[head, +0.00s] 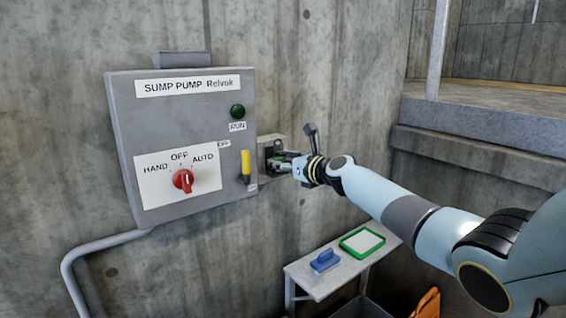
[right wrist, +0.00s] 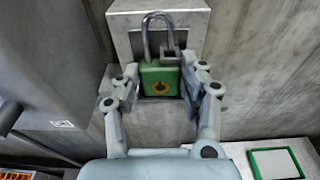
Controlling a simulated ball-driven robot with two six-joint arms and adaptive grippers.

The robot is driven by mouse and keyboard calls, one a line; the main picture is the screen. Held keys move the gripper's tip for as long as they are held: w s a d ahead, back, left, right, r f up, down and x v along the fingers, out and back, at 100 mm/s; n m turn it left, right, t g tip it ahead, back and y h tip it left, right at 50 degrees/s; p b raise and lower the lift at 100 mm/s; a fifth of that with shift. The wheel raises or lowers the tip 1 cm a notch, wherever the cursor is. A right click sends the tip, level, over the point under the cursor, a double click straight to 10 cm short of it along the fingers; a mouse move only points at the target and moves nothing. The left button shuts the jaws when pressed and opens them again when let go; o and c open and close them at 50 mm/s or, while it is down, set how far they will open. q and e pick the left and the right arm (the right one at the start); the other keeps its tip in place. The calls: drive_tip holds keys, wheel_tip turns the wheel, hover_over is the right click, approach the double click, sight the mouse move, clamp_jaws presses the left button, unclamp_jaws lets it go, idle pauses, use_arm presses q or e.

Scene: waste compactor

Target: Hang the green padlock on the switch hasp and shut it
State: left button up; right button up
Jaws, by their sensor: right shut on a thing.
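The green padlock (right wrist: 160,78) has an orange ring mark on its face and a grey shackle (right wrist: 155,18) rising above it. My right gripper (right wrist: 160,76) has its two fingers closed on the padlock's sides. In the head view my right gripper (head: 286,161) is in front of a small grey wall box (head: 272,140), with a bit of green between its fingers. A small grey bracket (right wrist: 171,53) shows at the shackle's right leg; I cannot tell whether they are linked or the shackle is latched. The yellow switch handle (head: 245,163) stands upright on the panel's right. My left gripper is out of view.
The grey SUMP PUMP panel (head: 190,110) with a red selector knob (head: 182,180) is left of my right gripper. A small table (head: 310,278) below holds a blue block-like tool (head: 325,261) and a green-framed tray (head: 343,250). A concrete ledge (head: 480,160) is at right.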

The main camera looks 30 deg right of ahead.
drive_tip(key=o, duration=1.1)
drive_tip(key=shift+c, duration=0.2)
drive_tip(key=shift+c, duration=0.2)
drive_tip(key=s+r+p, duration=0.1)
drive_tip(key=s+p, duration=0.3)
drive_tip(key=s, duration=0.3)
drive_tip(key=shift+d+p, duration=0.25)
drive_tip(key=shift+p, duration=0.15)
